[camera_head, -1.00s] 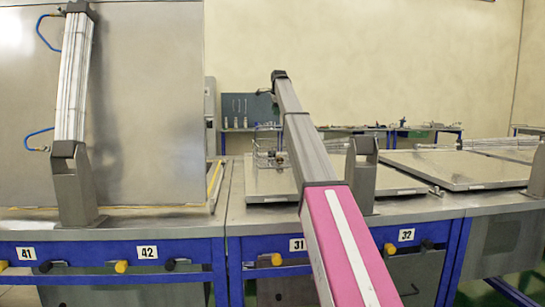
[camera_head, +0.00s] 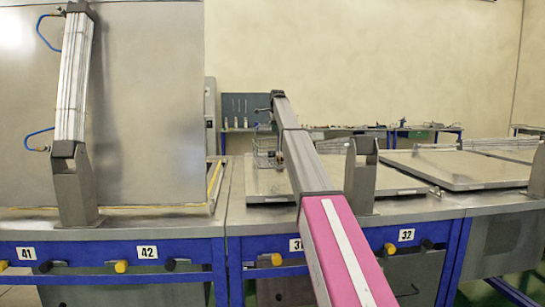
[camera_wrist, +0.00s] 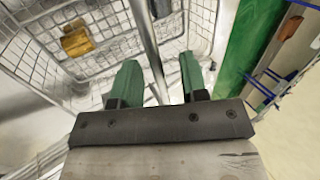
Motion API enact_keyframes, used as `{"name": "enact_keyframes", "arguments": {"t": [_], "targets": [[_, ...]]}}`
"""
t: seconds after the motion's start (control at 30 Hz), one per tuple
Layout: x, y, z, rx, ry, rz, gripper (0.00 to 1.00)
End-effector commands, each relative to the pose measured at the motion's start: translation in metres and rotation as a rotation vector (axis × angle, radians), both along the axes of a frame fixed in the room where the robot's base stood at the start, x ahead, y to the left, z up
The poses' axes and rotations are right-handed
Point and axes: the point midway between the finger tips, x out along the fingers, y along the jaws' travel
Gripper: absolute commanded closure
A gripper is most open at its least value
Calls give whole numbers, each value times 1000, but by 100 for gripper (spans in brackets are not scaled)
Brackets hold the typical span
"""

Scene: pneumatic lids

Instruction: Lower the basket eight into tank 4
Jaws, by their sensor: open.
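The wire basket (camera_head: 264,152) appears beyond my arm, over the shut lid of tank 3, partly hidden by the arm. In the wrist view its wire mesh (camera_wrist: 105,20) fills the upper part, with a brass-coloured tag (camera_wrist: 76,40) whose marking I cannot read. My gripper (camera_wrist: 158,76) is open, its two green fingers apart on either side of a round metal bar (camera_wrist: 147,45). I cannot tell whether either finger touches the bar. In the head view the gripper is hidden. Tank 4 (camera_head: 150,220), labelled 41 and 42, stands at left with its large lid (camera_head: 150,110) raised.
A lid cylinder (camera_head: 75,80) with blue hoses stands in front of the raised lid. The neighbouring lid (camera_head: 400,182) is shut, with a grey bracket (camera_head: 361,175) at its front. Further flat lids (camera_head: 460,168) lie at right. A workbench (camera_head: 400,130) stands behind.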

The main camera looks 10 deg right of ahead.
Motion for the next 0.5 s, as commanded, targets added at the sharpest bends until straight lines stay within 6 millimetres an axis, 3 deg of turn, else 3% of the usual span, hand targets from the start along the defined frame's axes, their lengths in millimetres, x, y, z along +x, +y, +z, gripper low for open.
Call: {"name": "enact_keyframes", "arguments": {"t": [0.23, 0.37, 0.5], "targets": [[0, 0, -1, 0, 0, 0, 60], [0, 0, 0, 0, -1, 0, 100], [1, 0, 2, 0, -4, 0, 100]]}}
